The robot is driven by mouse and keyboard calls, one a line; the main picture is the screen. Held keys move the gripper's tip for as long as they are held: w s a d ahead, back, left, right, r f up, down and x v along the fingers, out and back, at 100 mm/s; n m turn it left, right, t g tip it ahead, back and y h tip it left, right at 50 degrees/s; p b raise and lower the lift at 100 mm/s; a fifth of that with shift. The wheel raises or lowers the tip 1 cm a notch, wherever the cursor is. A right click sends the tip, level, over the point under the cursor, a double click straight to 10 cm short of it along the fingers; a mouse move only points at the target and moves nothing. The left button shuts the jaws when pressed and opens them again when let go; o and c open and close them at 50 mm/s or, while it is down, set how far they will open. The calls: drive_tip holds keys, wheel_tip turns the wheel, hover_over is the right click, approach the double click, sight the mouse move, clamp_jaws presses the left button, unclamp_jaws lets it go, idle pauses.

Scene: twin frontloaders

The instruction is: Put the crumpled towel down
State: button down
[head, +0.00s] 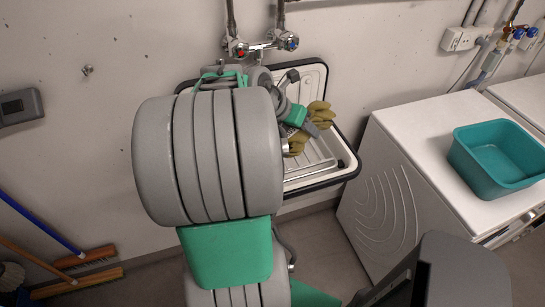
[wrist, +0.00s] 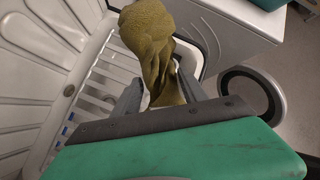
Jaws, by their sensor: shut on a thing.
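The crumpled towel is olive-brown and bunched up. In the wrist view the towel (wrist: 152,45) hangs between the two grey fingers of my gripper (wrist: 160,88), which is shut on it. In the head view the towel (head: 318,112) shows beside my arm, over the white utility sink (head: 318,172) with a dark rim. My own arm hides part of the towel and much of the sink. The sink's slatted grate (wrist: 92,92) lies below and left of the towel in the wrist view. I cannot tell whether the towel touches the sink.
A white washing machine (head: 385,205) stands right of the sink, with a teal basin (head: 486,172) on top. Wall taps (head: 262,45) are above the sink. Brooms (head: 85,258) lean at the lower left. A round machine door (wrist: 250,95) shows right in the wrist view.

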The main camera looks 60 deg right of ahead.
sight(322, 130)
drive_tip(key=shift+m, duration=0.4)
drive_tip(key=s, duration=0.3)
drive_tip(key=s+d+r, duration=0.1)
drive_tip(key=s, duration=0.1)
drive_tip(key=shift+g, duration=0.3)
drive_tip(key=w+f, duration=0.3)
drive_tip(key=w, duration=0.1)
drive_tip(key=w+a+f, duration=0.1)
drive_tip(key=w+f, duration=0.2)
drive_tip(key=w, duration=0.1)
drive_tip(key=w+a+f+b, duration=0.1)
drive_tip(key=w+f, duration=0.2)
drive_tip(key=w, duration=0.2)
drive_tip(key=shift+a, duration=0.25)
drive_tip(key=f, duration=0.4)
drive_tip(key=shift+w, duration=0.25)
drive_tip(key=shift+r, duration=0.1)
drive_tip(key=c, duration=0.6)
unclamp_jaws()
drive_tip(key=shift+a, duration=0.1)
